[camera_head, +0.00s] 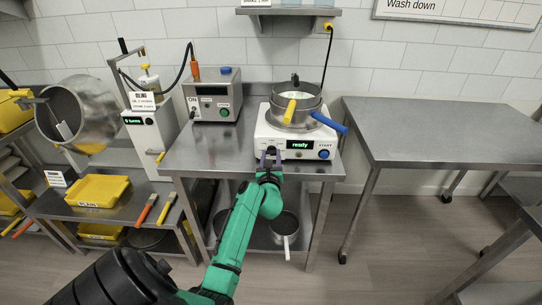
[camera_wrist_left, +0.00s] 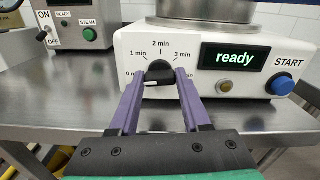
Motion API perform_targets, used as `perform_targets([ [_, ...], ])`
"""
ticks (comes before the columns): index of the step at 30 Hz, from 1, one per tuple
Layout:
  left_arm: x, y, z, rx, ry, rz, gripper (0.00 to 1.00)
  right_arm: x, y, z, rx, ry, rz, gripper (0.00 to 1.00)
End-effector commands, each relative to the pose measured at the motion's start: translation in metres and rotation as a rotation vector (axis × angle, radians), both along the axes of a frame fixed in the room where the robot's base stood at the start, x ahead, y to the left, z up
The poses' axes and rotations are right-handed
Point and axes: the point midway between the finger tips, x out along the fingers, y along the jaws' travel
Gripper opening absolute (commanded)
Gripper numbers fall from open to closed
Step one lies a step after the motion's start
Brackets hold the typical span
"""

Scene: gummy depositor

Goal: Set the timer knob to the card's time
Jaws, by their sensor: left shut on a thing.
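The timer knob (camera_wrist_left: 160,70) is a black dial on the front of the white depositor (camera_head: 297,133). Its scale reads 1 min, 2 min and 3 min from left to right, with a partly hidden 0 mark at the lower left. A white line on the knob's lower edge points left, near the 0 side. My left gripper (camera_wrist_left: 160,78) has its purple fingers on either side of the knob, shut on it; it also shows in the head view (camera_head: 270,157). I cannot make out a time on any card. My right gripper is out of view.
The depositor's display (camera_wrist_left: 235,57) reads ready, with a blue START button (camera_wrist_left: 283,86) and a yellow button to its side. A steel pot with a yellow and a blue handle (camera_head: 330,124) sits on top. A steam box (camera_head: 215,95) stands to the left. The right table (camera_head: 440,130) is clear.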

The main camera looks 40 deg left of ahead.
Motion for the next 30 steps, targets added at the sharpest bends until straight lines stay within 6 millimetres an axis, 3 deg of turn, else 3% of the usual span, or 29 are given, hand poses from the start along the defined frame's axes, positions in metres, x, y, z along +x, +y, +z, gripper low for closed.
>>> perform_targets([
  [18, 0.000, 0.001, 0.003, 0.376, 0.290, 0.002, 0.00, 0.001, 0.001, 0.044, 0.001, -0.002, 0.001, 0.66],
  [30, -0.001, 0.001, 0.001, 0.591, 0.453, 0.004, 0.00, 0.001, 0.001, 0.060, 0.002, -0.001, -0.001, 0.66],
])
